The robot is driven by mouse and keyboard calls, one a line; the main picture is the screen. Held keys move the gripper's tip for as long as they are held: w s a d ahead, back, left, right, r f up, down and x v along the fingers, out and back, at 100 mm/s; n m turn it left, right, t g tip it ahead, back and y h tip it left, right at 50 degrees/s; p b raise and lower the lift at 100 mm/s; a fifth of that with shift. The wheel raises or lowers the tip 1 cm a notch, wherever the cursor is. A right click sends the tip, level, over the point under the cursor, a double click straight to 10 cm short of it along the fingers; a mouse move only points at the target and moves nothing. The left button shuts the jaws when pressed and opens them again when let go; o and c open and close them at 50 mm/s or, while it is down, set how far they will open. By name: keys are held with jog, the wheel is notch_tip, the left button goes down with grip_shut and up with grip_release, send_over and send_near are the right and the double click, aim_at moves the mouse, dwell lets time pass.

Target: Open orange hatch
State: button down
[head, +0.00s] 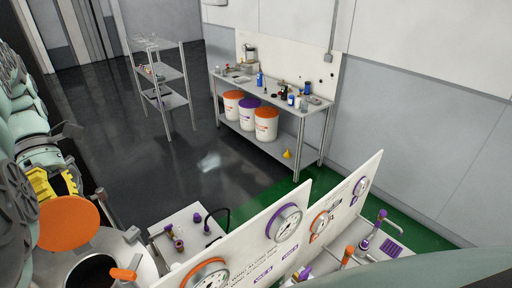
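The orange hatch (68,223) is a round orange disc at the lower left. It is tilted up at the far left side of a grey round vessel (130,252). A dark opening (92,272) shows in the vessel's top, so the hatch stands raised from it. A small orange handle (123,274) is at the opening's right side. My teal arm comes down the left edge. A yellow and black part that looks like my gripper (52,186) is just behind the hatch. Its fingertips are not clear, and I cannot tell whether it touches the hatch.
White panels with gauges (286,223) stand at the lower middle, beside a small table (190,214) with valves. A workbench (308,113) with buckets (266,125) and a metal shelf (172,101) stand farther back. Dark floor between them is clear.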

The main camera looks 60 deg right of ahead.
jog(key=shift+s+d+f, duration=0.1)
jog(key=shift+s+f, duration=0.25)
jog(key=shift+f, duration=0.15)
jog(key=c, duration=1.2)
grip_release()
jog(key=shift+o, duration=0.6)
jog(key=shift+s+f, duration=0.15)
jog(key=o, duration=0.4)
jog(key=shift+r, duration=0.25)
